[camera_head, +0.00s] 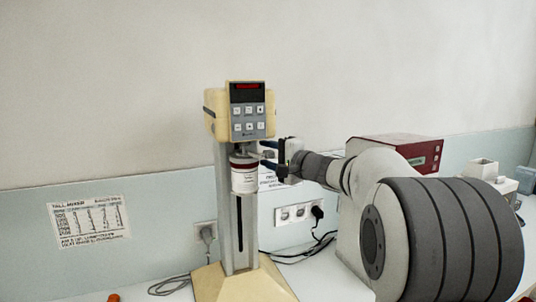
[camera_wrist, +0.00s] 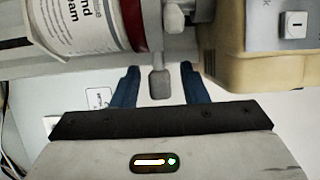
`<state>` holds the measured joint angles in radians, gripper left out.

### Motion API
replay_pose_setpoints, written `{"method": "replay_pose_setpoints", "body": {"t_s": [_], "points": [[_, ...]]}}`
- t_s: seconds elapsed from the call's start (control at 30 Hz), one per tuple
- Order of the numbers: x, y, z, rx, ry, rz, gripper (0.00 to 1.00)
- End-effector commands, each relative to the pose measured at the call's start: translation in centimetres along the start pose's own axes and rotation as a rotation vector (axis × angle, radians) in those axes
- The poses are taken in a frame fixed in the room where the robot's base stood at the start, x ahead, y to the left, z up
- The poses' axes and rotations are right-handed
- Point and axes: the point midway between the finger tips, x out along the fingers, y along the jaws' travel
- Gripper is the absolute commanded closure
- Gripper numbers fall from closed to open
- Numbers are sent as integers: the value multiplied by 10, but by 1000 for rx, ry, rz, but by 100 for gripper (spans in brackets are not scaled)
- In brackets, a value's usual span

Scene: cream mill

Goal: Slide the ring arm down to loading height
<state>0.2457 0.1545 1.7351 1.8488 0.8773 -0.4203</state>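The cream mill has a cream head (camera_head: 214,115) with a keypad, a grey column (camera_head: 226,215) with a dark vertical slot, and a cream base (camera_head: 245,284). A white labelled jar (camera_head: 243,181) with a red band near its top hangs high, close under the head; it also shows in the wrist view (camera_wrist: 90,28). A grey handle tab (camera_wrist: 159,83), seemingly the ring arm's, sticks out beside the jar's top end. My gripper (camera_wrist: 158,86) has its blue fingers apart, one on each side of the tab, with visible gaps. In the head view, my gripper (camera_head: 268,154) reaches in from the right.
A dark red box (camera_head: 400,150) and a pale device (camera_head: 482,169) stand behind my arm on the right. Wall sockets (camera_head: 296,213) with cables are behind the mill. A tall-mixer chart (camera_head: 90,222) hangs at left. The column below the jar looks clear.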

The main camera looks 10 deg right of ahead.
Motion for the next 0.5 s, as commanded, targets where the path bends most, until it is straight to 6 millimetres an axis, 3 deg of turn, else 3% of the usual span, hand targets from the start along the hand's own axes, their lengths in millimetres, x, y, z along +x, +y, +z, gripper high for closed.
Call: {"method": "replay_pose_setpoints", "body": {"t_s": [0.5], "points": [[0, 0, 1, 0, -2, 0, 100]]}}
